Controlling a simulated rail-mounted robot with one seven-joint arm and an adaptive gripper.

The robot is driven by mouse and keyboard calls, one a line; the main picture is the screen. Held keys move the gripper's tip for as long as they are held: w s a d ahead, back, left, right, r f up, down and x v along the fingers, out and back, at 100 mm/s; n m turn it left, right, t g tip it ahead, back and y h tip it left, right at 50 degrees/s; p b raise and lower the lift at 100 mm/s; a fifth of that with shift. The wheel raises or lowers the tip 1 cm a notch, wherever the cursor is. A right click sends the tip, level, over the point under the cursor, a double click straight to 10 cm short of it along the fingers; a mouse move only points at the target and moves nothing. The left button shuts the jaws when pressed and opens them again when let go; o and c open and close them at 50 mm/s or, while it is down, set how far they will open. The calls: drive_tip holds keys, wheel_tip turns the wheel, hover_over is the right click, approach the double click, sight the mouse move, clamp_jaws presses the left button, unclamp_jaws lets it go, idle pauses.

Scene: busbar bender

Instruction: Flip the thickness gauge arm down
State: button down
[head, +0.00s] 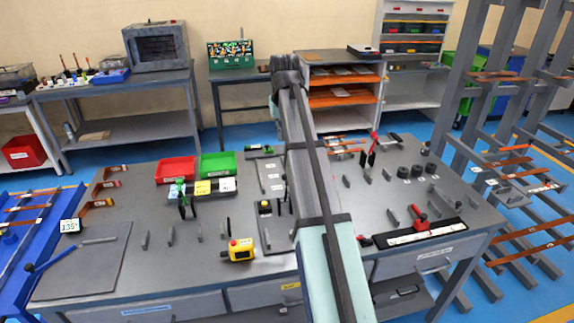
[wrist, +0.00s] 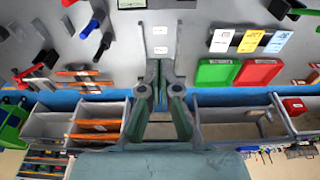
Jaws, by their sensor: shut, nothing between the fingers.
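My gripper (wrist: 160,66) shows in the wrist view with its fingers close together and nothing held. It is over the bench top, in front of a grey plate (wrist: 161,16) with white labels. The same grey plate (head: 270,180) lies mid-bench in the head view, just left of my arm. In the head view my gripper cannot be made out at the far end of the arm. I cannot tell for certain which part is the thickness gauge arm; a small dark device (head: 262,151) sits at the plate's far end, and my arm hides part of that area.
A red bin (head: 176,170) and a green bin (head: 218,165) stand left of the plate. A yellow box with a red button (head: 240,250) is near the front edge. Red-handled levers (head: 373,143) and black round pieces (head: 403,172) stand on the right. Several small uprights dot the bench.

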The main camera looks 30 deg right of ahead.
drive_tip(key=shift+s+d+r, duration=0.1)
drive_tip(key=shift+s, duration=0.05)
wheel_tip(320, 180, down, 12)
drive_tip(key=s+p, duration=0.1)
drive_tip(key=p, duration=0.3)
drive_tip(key=shift+s+r+p, duration=0.2)
drive_tip(key=shift+s+p, duration=0.1)
drive_tip(key=shift+s, duration=0.05)
idle(0.6)
